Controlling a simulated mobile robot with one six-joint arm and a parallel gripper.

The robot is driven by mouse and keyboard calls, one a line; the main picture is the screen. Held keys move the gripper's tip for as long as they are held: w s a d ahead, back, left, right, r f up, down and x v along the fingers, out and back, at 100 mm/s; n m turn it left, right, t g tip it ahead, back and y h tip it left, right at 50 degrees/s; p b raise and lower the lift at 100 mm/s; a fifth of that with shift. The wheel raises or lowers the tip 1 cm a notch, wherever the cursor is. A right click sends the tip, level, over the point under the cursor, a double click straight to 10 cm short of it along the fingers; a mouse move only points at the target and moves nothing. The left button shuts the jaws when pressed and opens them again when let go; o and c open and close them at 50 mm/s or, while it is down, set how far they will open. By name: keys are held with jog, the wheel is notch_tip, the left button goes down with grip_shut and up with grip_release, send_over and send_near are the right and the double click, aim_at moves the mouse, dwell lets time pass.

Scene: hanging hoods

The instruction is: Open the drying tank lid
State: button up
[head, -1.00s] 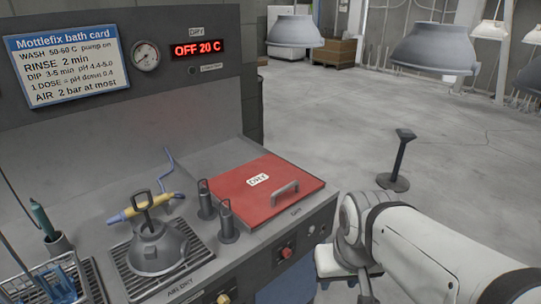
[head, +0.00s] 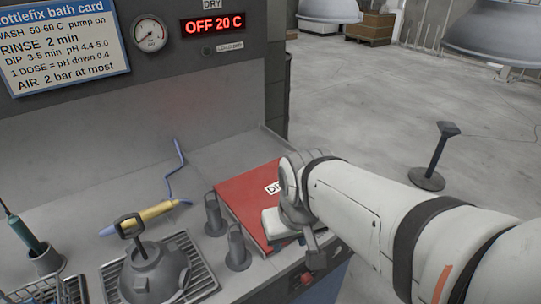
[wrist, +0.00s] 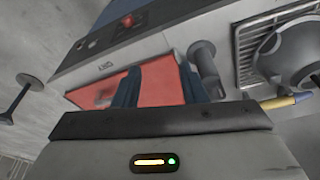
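The red drying tank lid (head: 245,197) lies flat and shut on the bench top, its DRY label partly behind my arm. In the head view its handle is hidden by my wrist. The lid also shows in the wrist view (wrist: 158,88), behind my fingers, with a dark shape on its left part that may be the handle. My gripper (wrist: 159,66) is open, its two dark fingers apart with only red lid seen between them. I cannot tell whether the fingers touch the lid.
Two dark upright cylinders (head: 237,248) stand just left of the lid. A grey hood (head: 155,272) sits on the air-dry grate beside a yellow tool (head: 152,214). The display (head: 212,24) reads OFF 20 C. A red knob (head: 306,279) is on the front panel. A post (head: 433,155) stands on the floor.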

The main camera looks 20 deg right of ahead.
jog(key=w+d+f+m+p, duration=0.3)
jog(key=w+d+m+p, duration=0.3)
jog(key=w+d+m, duration=0.95)
jog(key=shift+n+g+y, duration=0.3)
jog(key=shift+n+y, duration=0.1)
jog(key=shift+n, duration=0.25)
jog(key=w+f, duration=0.1)
jog(key=f, duration=0.1)
jog(key=w+a+f, duration=0.1)
jog(key=f, duration=0.2)
jog(key=w+a+f, duration=0.1)
jog(key=f, duration=0.1)
jog(key=shift+f, duration=0.3)
grip_shut()
